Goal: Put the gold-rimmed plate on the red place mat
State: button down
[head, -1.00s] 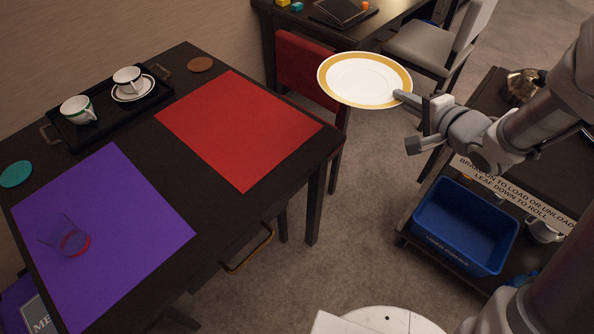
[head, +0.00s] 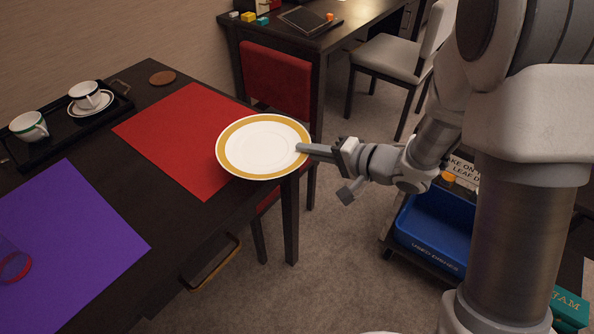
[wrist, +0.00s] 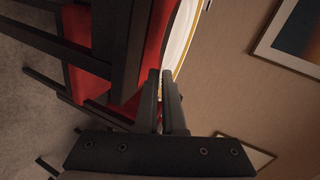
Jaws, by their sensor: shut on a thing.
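The gold-rimmed plate (head: 263,147) is white with a broad gold band. It is held in the air, roughly level, by its right edge. In the head view it overlaps the right part of the red place mat (head: 180,137), which lies flat on the dark table. My gripper (head: 303,150) is shut on the plate's rim, at the table's right side. In the wrist view the gripper fingers (wrist: 163,100) pinch the plate's edge, and only a strip of the plate (wrist: 181,38) shows. The plate hides part of the mat and the table edge.
A purple mat (head: 75,240) with a glass (head: 14,262) lies at the near left. A black tray (head: 62,130) with two cups stands at the back left, near a brown coaster (head: 162,77). A red chair (head: 275,82) stands beyond the table. A blue bin (head: 432,232) is at the right.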

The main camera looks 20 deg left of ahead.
jog(key=x, duration=0.2)
jog(key=shift+a+f+b, duration=0.3)
jog(key=shift+f, duration=0.05)
jog(key=shift+s+f+b, duration=0.1)
jog(key=shift+f+b, duration=0.95)
jog(key=shift+f, duration=0.8)
jog(key=shift+f, duration=0.1)
jog(key=shift+f, duration=0.4)
jog(key=c, duration=1)
grip_release()
jog(key=shift+c, duration=0.2)
jog(key=shift+r, duration=0.1)
jog(key=p+v, duration=0.3)
jog(key=v, duration=0.9)
jog(key=shift+r+p, duration=0.35)
jog(key=shift+p, duration=0.05)
